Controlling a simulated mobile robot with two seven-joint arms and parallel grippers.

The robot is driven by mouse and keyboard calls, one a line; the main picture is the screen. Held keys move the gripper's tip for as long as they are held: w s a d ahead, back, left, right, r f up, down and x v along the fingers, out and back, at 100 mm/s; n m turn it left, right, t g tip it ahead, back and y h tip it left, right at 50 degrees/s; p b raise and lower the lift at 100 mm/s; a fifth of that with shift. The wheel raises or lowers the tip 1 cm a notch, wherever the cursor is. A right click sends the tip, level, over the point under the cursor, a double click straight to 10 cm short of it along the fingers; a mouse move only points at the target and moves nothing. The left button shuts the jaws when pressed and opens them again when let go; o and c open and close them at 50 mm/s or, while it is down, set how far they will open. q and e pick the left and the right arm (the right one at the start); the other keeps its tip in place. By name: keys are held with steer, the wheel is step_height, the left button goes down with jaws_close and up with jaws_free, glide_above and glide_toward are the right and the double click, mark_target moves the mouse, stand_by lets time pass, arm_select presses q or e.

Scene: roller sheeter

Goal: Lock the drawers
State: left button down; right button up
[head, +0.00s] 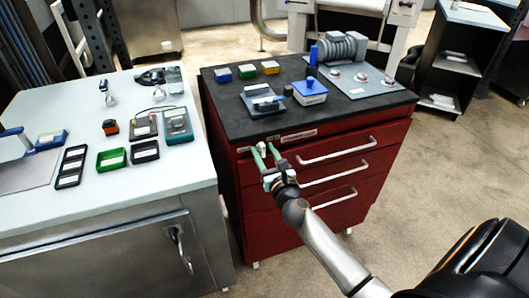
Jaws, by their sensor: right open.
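The red drawer cabinet (236,168) stands right of centre under a black top. Its front has a top drawer (340,141), a middle drawer (350,168) and a bottom drawer (345,205), each with a pale bar handle. All three look flush with the front. My right gripper (264,151) reaches in from the lower right. Its two green fingers are apart, at the upper left of the cabinet front. A small pale piece (262,146), perhaps the lock or its key, shows between the fingertips; contact cannot be told. My left gripper is out of view.
A pale workbench (120,190) with trays and small devices stands close on the left. The black cabinet top (225,108) carries coloured boxes, a blue-lidded box (310,92) and a grey motor (342,48). Open floor (445,150) lies to the right.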

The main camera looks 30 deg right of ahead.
steer(key=shift+c, duration=0.2)
jaws_close()
steer(key=shift+n, duration=0.4)
steer(key=shift+n+p, duration=0.7)
steer(key=shift+n, duration=0.2)
steer(key=n+p, duration=0.2)
steer(key=n, duration=0.3)
steer(key=shift+a, duration=0.15)
steer(key=n+p, duration=0.1)
steer(key=n, duration=0.4)
steer(key=shift+f+n+p, duration=0.1)
steer(key=shift+n+p, duration=0.25)
steer(key=shift+n, duration=0.05)
steer(key=shift+a+f+n+p, duration=0.15)
steer(key=shift+n+p, duration=0.5)
steer(key=shift+n, duration=1.65)
